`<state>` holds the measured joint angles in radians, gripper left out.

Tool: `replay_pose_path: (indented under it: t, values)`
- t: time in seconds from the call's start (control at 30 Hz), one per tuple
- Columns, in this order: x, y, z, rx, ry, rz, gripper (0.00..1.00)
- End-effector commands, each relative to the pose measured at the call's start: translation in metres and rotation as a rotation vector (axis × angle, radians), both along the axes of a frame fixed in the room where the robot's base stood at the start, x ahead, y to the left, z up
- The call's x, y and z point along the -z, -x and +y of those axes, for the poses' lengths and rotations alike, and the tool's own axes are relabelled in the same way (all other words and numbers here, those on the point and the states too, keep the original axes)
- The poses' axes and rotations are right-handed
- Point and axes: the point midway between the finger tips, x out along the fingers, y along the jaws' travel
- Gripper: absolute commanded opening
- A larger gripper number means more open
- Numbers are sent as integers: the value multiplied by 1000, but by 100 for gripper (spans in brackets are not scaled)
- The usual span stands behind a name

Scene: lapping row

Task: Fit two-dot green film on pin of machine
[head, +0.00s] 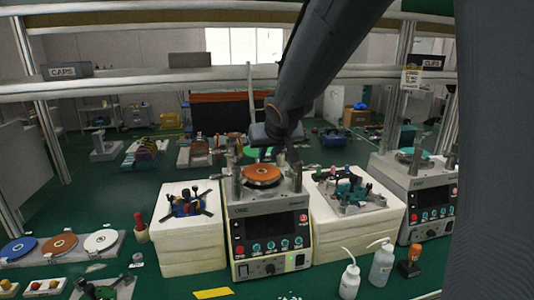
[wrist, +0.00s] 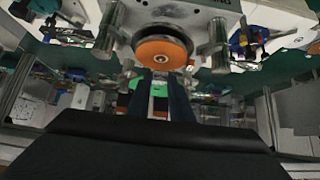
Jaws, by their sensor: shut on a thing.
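The middle machine (head: 268,232) has an orange disc (head: 262,176) on top, with a small hub at its centre. The orange disc also shows in the wrist view (wrist: 150,49), ahead of my fingers. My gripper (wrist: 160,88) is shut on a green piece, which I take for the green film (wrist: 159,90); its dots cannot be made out. The film appears apart from the disc. Metal posts stand around the disc.
White blocks with fixtures (head: 188,245) (head: 355,232) flank the machine closely. A second machine (head: 425,205) with a teal disc stands at right. Blue, orange and white discs lie on a rack (head: 60,258) at left. Bottles (head: 381,265) stand front right.

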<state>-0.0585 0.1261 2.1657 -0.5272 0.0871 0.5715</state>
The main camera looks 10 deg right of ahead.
Motion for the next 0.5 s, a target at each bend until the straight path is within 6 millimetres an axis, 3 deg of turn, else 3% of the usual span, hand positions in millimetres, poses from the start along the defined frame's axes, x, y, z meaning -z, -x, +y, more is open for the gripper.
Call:
replay_pose_path:
  t: [0.5]
  values:
    - [43, -1, 1, -3, 1, 0, 0]
